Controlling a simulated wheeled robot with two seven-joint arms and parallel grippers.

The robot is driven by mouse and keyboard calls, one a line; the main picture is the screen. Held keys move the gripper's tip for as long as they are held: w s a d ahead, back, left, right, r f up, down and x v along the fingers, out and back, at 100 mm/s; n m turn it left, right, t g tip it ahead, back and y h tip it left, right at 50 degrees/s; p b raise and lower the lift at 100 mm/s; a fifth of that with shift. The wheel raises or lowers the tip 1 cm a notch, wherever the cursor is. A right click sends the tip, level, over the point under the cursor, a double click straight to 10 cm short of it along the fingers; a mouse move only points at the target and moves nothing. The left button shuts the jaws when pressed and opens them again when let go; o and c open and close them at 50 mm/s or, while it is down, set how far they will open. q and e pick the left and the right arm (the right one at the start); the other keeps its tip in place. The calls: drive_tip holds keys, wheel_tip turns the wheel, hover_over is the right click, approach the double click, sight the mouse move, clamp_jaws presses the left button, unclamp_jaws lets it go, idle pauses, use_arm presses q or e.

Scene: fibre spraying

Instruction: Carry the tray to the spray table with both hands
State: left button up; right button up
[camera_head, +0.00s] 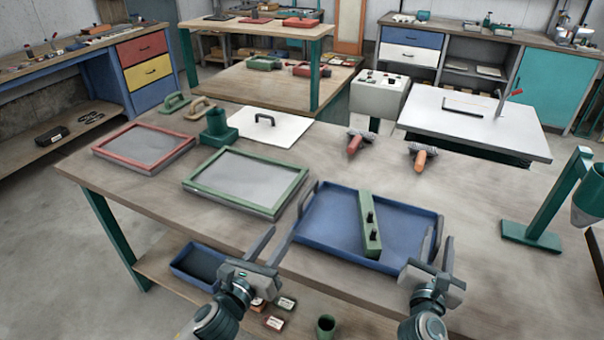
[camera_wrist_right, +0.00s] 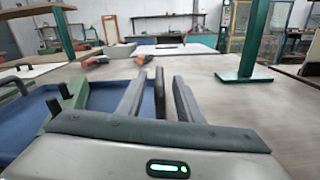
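The blue tray (camera_head: 328,212) lies on the near wooden table, with a grey handle (camera_head: 307,198) at its left end and another at its right end. A green bar with two black knobs (camera_head: 369,225) lies in it. My left gripper (camera_head: 281,231) is open and empty, just left of the tray's near-left corner, apart from the left handle. My right gripper (camera_head: 437,243) is open at the tray's right end. In the right wrist view its fingers (camera_wrist_right: 158,90) stand either side of the right handle. A white-topped table (camera_head: 470,126), probably the spray table, stands at the back right.
Green-framed (camera_head: 247,181) and red-framed (camera_head: 144,148) screens lie left of the tray. Two orange-handled tools (camera_head: 421,160) lie behind it. A green lamp stand (camera_head: 531,235) rises at the right. The wood between tray and stand is clear.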

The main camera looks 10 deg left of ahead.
drive_tip(key=shift+v, duration=2.6)
